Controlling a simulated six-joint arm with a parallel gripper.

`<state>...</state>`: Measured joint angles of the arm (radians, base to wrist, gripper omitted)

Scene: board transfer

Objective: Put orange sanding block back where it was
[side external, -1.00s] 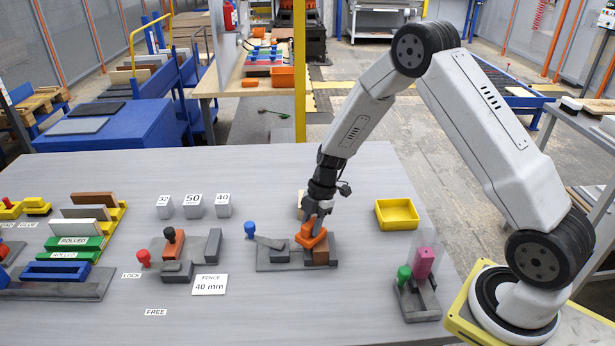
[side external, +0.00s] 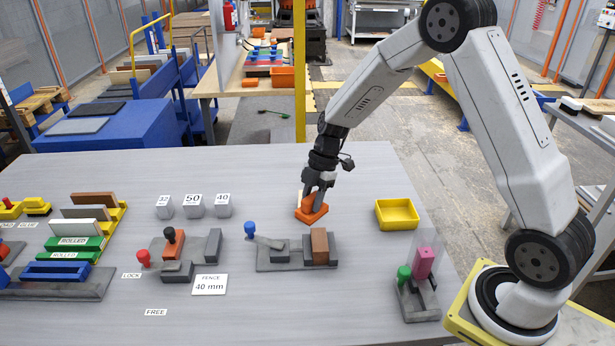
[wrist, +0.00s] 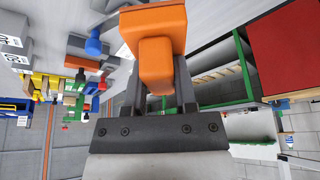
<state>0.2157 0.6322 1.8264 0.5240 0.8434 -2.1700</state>
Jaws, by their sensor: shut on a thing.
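The orange sanding block (side external: 311,211) is in my gripper (side external: 318,192), behind the fixture with the blue knob in the side view. The jaws are shut on the block's raised grip. In the wrist view the block (wrist: 154,30) fills the top middle, between the two fingers (wrist: 155,95). In the side view its base is low over the grey table (side external: 350,170); I cannot tell whether it touches the table. A pale upright piece just behind the gripper is mostly hidden.
The fixture (side external: 265,267) holds a brown block (side external: 320,246) and has a blue knob (side external: 250,228). A yellow tray (side external: 397,214) stands to the right. A fixture with pink and green parts (side external: 420,300) is at the front right. Weights (side external: 193,206) stand to the left.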

